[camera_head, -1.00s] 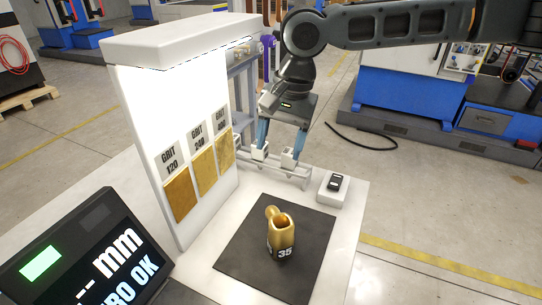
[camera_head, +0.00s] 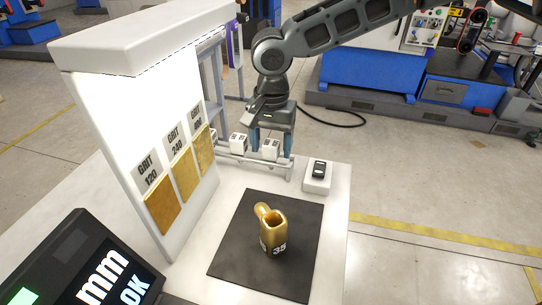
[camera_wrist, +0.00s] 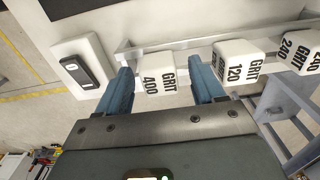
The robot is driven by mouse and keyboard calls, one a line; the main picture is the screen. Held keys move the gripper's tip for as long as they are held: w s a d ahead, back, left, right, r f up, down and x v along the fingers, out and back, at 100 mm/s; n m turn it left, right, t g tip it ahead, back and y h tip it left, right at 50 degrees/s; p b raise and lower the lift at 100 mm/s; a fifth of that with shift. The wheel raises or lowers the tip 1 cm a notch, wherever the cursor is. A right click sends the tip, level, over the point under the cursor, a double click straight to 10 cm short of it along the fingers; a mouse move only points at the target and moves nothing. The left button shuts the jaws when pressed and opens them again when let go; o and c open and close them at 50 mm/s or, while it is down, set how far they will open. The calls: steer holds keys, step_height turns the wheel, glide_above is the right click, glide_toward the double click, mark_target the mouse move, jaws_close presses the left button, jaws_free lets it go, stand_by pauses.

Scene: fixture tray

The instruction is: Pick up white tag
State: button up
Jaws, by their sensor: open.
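Several white block-shaped tags sit in a row on a grey rail. The white tag marked GRIT 400 (camera_wrist: 158,80) lies between the blue fingers of my gripper (camera_wrist: 160,68) in the wrist view. My gripper is open, with a finger on each side of this tag; I cannot tell whether they touch it. In the head view, my gripper (camera_head: 270,146) points down over the same tag (camera_head: 271,150). The white tag marked GRIT 120 (camera_wrist: 237,62) is just outside one finger, and it also shows in the head view (camera_head: 238,143). Another tag marked GRIT 240 (camera_wrist: 299,46) is beyond it.
The grey rail (camera_head: 262,168) runs along the table's back edge. A white block with a black device (camera_head: 319,170) stands right of it. A white panel with gold grit swatches (camera_head: 184,178) rises at left.

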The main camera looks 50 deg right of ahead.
steer(key=shift+f, duration=0.1)
steer(key=c, duration=1.1)
steer(key=shift+o, duration=0.2)
